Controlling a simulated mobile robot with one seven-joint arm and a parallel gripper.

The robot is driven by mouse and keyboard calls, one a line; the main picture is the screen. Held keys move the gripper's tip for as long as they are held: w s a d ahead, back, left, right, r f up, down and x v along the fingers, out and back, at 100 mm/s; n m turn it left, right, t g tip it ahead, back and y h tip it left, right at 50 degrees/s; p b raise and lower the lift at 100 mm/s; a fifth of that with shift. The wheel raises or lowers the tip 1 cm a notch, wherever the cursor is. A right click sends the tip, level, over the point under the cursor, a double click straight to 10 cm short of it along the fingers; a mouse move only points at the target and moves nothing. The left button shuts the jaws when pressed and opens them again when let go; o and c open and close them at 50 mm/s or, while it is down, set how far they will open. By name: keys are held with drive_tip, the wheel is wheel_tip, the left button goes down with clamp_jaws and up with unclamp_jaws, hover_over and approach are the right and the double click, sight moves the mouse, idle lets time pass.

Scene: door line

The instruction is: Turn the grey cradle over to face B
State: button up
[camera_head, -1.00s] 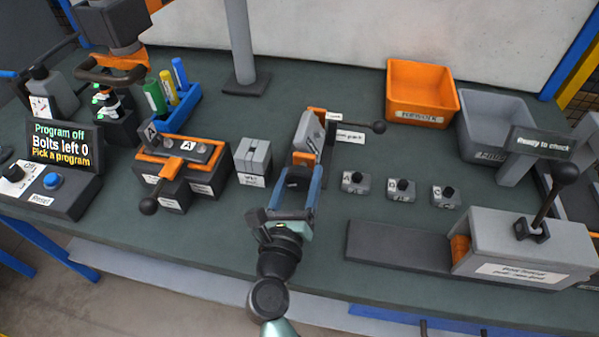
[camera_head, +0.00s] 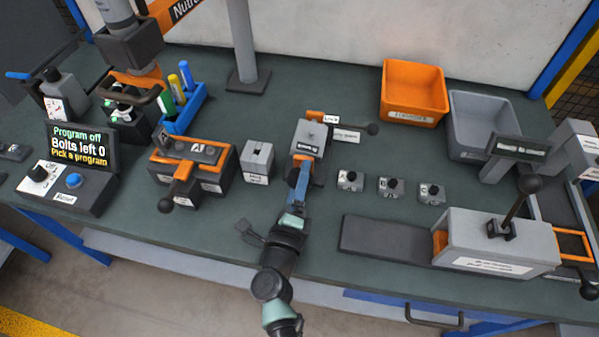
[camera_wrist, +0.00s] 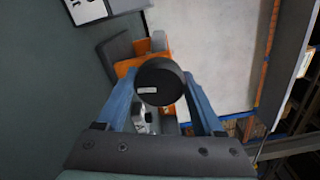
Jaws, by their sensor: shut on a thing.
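The grey cradle (camera_head: 309,139) sits in an orange-trimmed stand mid-bench in the head view, its broad grey face up and close to level. A small dark mark shows on that face, too small to read. My gripper (camera_head: 297,178) reaches it from the near side, with the blue fingers seen edge-on. In the wrist view, a round black knob (camera_wrist: 160,81) with a small pale label lies between the two blue fingers, which are shut on it. The cradle is mostly hidden behind the knob there; orange and grey parts show around it.
A black-knobbed lever (camera_head: 372,129) sticks out right of the cradle. A slotted grey block (camera_head: 257,160) stands to the left, beside an orange-topped fixture (camera_head: 192,160). Buttons A (camera_head: 350,181), B (camera_head: 390,187) and C (camera_head: 431,193) stand to the right. Orange (camera_head: 413,93) and grey (camera_head: 482,124) bins are behind.

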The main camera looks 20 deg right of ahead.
drive_tip(key=shift+n+p, duration=0.45)
drive_tip(key=shift+n, duration=0.35)
drive_tip(key=o, duration=1.4)
drive_tip(key=shift+c, duration=0.2)
drive_tip(key=shift+s, duration=0.1)
drive_tip(key=v, duration=1.3)
